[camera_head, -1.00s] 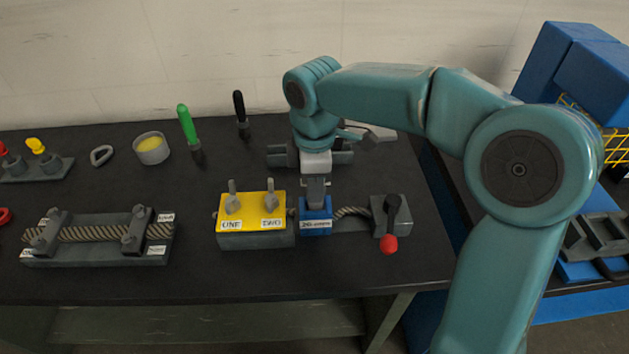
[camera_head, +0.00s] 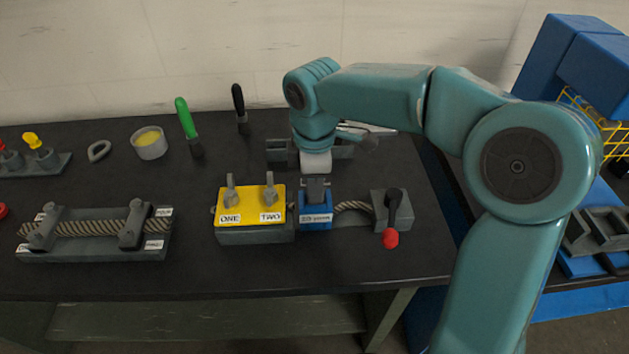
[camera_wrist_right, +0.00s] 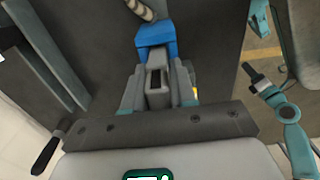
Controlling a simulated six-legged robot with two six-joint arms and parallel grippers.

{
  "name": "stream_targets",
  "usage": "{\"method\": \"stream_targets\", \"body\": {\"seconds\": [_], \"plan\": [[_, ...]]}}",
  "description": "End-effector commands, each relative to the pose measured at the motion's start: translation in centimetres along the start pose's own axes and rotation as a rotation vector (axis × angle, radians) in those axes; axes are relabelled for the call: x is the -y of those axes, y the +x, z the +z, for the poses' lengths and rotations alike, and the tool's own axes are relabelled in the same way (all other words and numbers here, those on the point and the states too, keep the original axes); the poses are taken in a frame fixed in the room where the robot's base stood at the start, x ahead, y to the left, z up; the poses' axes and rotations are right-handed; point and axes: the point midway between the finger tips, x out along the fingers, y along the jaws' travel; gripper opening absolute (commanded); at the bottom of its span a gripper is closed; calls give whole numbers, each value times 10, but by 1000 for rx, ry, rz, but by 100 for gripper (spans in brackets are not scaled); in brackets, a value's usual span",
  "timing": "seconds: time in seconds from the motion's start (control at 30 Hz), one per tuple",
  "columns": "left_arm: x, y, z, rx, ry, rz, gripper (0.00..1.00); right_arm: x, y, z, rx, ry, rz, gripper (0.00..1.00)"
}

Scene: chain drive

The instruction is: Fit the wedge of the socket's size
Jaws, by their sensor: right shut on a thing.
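The blue socket block (camera_head: 315,222) stands on the bench just right of a yellow-topped box, with a small white label too blurred to read. My right gripper (camera_head: 317,188) points down right over it. In the right wrist view the gripper (camera_wrist_right: 158,95) is shut on a grey wedge (camera_wrist_right: 156,78) with a dark slot. The wedge's far end meets the blue block (camera_wrist_right: 155,38); how deep it sits is hidden. My left arm seems to show at the right of the wrist view, its gripper (camera_wrist_right: 254,76) small and unclear.
The yellow-topped box (camera_head: 250,205) reads ONE and TWO and carries two grey levers. A rope fixture (camera_head: 95,235) lies left. Dark grey blocks (camera_head: 279,150) stand behind my gripper.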

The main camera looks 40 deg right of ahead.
Motion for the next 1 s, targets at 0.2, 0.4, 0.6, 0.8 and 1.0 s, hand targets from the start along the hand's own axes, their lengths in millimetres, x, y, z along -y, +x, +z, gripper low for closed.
{"method": "stream_targets", "body": {"seconds": [0.2, 0.4, 0.6, 0.8, 1.0], "plan": [[1, 3, 0, 0, 0, 0, 43, 0, 4, 0, -1, 0, 2, 0], [2, 6, 0, 0, 0, 0, 43, 0, 8, 0, -1, 0, 2, 0], [3, 8, 0, 0, 0, 0, 43, 0, 12, 0, -1, 0, 1, 0], [4, 11, 0, 0, 0, 0, 43, 0, 16, 0, -1, 0, 1, 0], [4, 10, 0, 0, 0, 0, 43, 0, 15, 0, 0, 0, 1, 56]]}}
